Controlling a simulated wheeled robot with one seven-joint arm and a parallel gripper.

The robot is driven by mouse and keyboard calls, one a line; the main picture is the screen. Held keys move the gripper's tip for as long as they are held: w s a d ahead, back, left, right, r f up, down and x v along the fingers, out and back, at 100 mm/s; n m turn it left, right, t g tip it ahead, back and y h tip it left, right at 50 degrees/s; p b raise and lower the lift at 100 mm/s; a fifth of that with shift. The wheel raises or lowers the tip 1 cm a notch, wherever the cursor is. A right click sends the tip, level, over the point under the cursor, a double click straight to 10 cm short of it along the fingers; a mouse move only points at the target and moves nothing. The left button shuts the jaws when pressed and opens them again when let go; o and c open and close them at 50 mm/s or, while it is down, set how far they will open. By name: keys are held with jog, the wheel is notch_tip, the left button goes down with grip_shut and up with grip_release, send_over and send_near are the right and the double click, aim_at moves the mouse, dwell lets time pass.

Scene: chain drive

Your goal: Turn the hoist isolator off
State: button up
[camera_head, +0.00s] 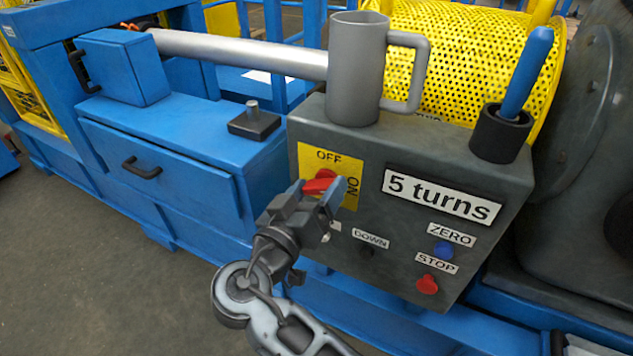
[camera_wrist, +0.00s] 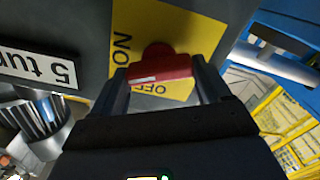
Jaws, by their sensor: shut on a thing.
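The hoist isolator is a red rotary handle (camera_head: 319,183) on a yellow plate (camera_head: 352,164) marked OFF at the top and ON at the right side. The plate is on the front of a grey control box (camera_head: 455,165). My gripper (camera_head: 322,193) is at the handle, its fingers on either side of it. In the wrist view the red handle (camera_wrist: 160,65) sits between the two fingers (camera_wrist: 160,82), and the gripper is shut on it. The handle's exact pointing direction is partly hidden by the fingers in the head view.
The box front also carries a "5 turns" label (camera_head: 441,196), a blue ZERO button (camera_head: 443,248), a red STOP button (camera_head: 427,284) and a DOWN button (camera_head: 367,251). A grey mug (camera_head: 355,75) and a dark cup (camera_head: 500,135) holding a blue-handled item stand on top.

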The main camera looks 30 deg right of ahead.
jog(key=n+p, duration=0.1)
jog(key=n, duration=0.1)
jog(key=n+p, duration=0.1)
jog(key=shift+w+r+n+p, duration=0.15)
jog(key=shift+r+n+p, duration=0.05)
jog(key=shift+n+p, duration=0.2)
jog(key=n+p, duration=0.3)
jog(key=shift+n, duration=0.3)
jog(key=n+p, duration=0.2)
jog(key=n, duration=0.1)
jog(key=n+p, duration=0.2)
jog(key=shift+f, duration=0.3)
jog(key=shift+w, duration=0.1)
jog(key=o, duration=1)
jog(key=shift+f+n, duration=0.1)
jog(key=shift+n, duration=0.2)
jog(key=shift+v, duration=3.9)
